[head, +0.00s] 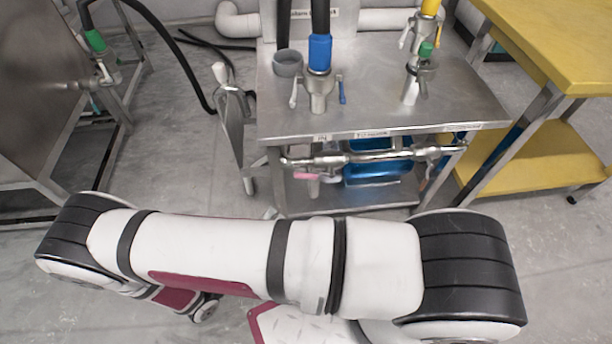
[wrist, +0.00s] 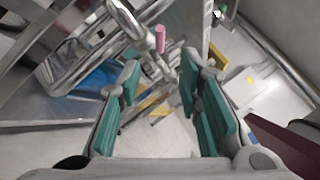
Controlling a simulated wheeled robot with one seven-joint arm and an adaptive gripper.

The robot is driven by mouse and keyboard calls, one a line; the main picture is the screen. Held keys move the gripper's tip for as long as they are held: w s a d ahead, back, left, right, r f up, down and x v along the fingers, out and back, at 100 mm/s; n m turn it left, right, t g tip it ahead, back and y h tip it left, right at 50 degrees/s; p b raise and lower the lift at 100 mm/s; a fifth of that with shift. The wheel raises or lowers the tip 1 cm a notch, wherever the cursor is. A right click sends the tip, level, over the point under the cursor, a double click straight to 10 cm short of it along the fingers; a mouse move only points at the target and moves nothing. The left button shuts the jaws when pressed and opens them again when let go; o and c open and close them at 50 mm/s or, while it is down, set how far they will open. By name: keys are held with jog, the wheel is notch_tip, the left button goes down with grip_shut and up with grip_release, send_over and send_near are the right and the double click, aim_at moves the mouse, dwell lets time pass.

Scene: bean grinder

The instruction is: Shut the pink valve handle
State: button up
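The pink valve handle (head: 306,176) sits on the metal pipe (head: 350,158) along the front of the steel table, at its left part in the head view. In the wrist view the pink handle (wrist: 160,38) shows as a short pink grip near the top centre, beside a shiny metal pipe. My gripper (wrist: 158,85) is open, with teal pads apart and nothing between them. The handle appears beyond the fingertips, apart from them. In the head view I cannot make out the gripper; my white arm crosses the foreground.
The steel table (head: 450,110) carries a blue-collared hose (head: 320,52), a grey cup (head: 288,64) and another valve. A blue object (head: 372,172) lies beneath its top. A yellow table (head: 560,45) stands to the right. Open floor (head: 180,160) shows left of the steel table.

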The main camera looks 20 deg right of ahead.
aim_at(305, 174)
jog(key=b+x, duration=0.2)
jog(key=x, duration=1.1)
jog(key=shift+w+d+b, duration=0.2)
jog(key=shift+d+b, duration=0.15)
grip_shut()
